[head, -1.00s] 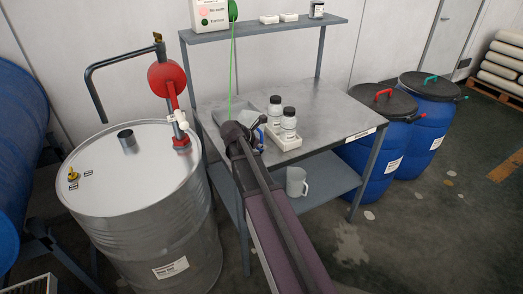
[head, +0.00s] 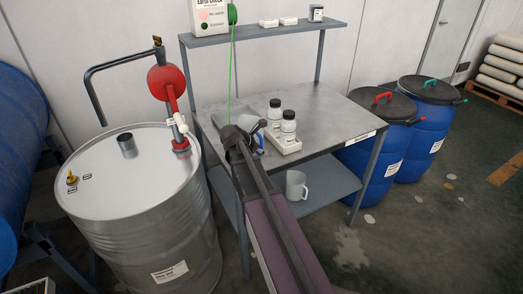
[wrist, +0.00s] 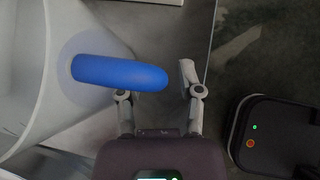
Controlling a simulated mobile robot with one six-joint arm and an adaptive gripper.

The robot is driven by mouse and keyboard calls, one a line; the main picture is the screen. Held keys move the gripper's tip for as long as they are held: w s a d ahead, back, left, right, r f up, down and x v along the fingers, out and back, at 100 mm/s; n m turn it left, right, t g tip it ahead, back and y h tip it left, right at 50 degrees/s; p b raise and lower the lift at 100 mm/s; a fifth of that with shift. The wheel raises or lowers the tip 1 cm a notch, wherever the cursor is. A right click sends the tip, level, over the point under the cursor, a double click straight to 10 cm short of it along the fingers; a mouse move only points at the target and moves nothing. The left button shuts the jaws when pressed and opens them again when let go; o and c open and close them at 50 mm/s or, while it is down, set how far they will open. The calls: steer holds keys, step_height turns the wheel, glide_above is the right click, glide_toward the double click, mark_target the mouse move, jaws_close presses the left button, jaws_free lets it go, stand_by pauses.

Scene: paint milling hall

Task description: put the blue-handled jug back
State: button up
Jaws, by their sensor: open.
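The jug (head: 248,122) is pale grey and sits on the metal table, near its left end, beside a grey tray. Its blue handle (head: 262,142) faces toward me. My gripper (head: 238,138) is at the jug's near left side and partly hides it. In the wrist view the jug's pale body (wrist: 50,115) fills the left side. The blue handle (wrist: 115,71) crosses in front of the left fingertip and reaches toward the right one. My gripper (wrist: 158,82) is open there, its fingers apart. I cannot tell whether the handle touches a finger.
A plain white jug (head: 296,184) is on the lower shelf (head: 325,183). A steel drum (head: 150,230) stands close left. The table's right part is clear.

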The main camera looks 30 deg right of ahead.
steer(key=shift+r, duration=0.15)
steer(key=shift+p+v, duration=0.75)
steer(key=shift+v, duration=0.1)
steer(key=p+v, duration=0.7)
steer(key=v, duration=0.3)
steer(key=shift+s+a, duration=0.2)
steer(key=s+a+f+m+g+y, duration=0.1)
steer(key=s+a+f+m+y, duration=0.1)
steer(key=s+a+m+y, duration=0.2)
steer(key=s+a+f+m+g+y, duration=0.1)
steer(key=s+a+f+m+y, duration=0.2)
steer(key=s+a+m, duration=0.5)
steer(key=shift+s+f+m+y, duration=0.2)
steer(key=shift+s+m+y, duration=0.6)
steer(key=shift+s+m, duration=2.35)
steer(key=shift+w+m, duration=1.05)
steer(key=shift+w, duration=0.05)
